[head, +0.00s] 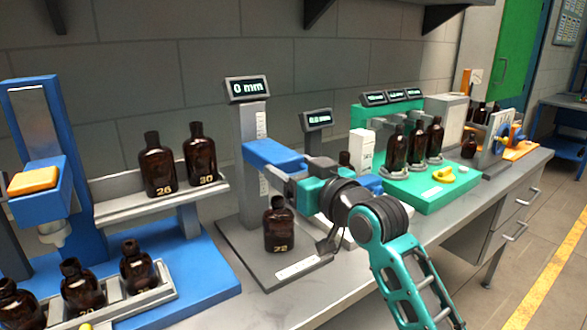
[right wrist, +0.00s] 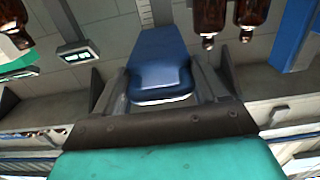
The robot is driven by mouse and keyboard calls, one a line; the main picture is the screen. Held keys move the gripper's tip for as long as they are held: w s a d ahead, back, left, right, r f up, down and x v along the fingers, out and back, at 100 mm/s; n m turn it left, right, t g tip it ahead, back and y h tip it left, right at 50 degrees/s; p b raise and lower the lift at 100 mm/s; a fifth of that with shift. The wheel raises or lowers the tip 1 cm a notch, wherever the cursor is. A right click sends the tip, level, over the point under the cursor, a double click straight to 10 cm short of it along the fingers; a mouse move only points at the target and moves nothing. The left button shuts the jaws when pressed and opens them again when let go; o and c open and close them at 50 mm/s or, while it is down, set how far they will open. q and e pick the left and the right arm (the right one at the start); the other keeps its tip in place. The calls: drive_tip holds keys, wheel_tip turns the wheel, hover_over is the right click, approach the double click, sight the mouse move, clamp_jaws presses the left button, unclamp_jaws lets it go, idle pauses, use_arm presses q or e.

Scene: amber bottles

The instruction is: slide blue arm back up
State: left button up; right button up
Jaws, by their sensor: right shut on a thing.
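The blue arm (head: 272,153) sticks out from a grey upright column (head: 254,118) whose display (head: 247,88) reads "0 mm". My right gripper (head: 297,170) is shut on the front end of the blue arm. In the right wrist view the blue arm (right wrist: 160,75) lies between both fingers. My left gripper is not in view.
A blue station (head: 195,275) with amber bottles on two grey racks stands at the left. A second display (head: 317,118) is behind my gripper. A green station (head: 435,190) with several bottles and a yellow item is to the right. The bench's front edge is close.

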drive_tip(key=shift+w+d+r, duration=0.1)
drive_tip(key=shift+d+r, duration=0.05)
drive_tip(key=shift+r, duration=0.3)
drive_tip(key=o, duration=1.2)
drive_tip(key=shift+c, duration=0.2)
drive_tip(key=shift+f, duration=0.1)
drive_tip(key=shift+f, duration=0.15)
drive_tip(key=v, duration=1.3)
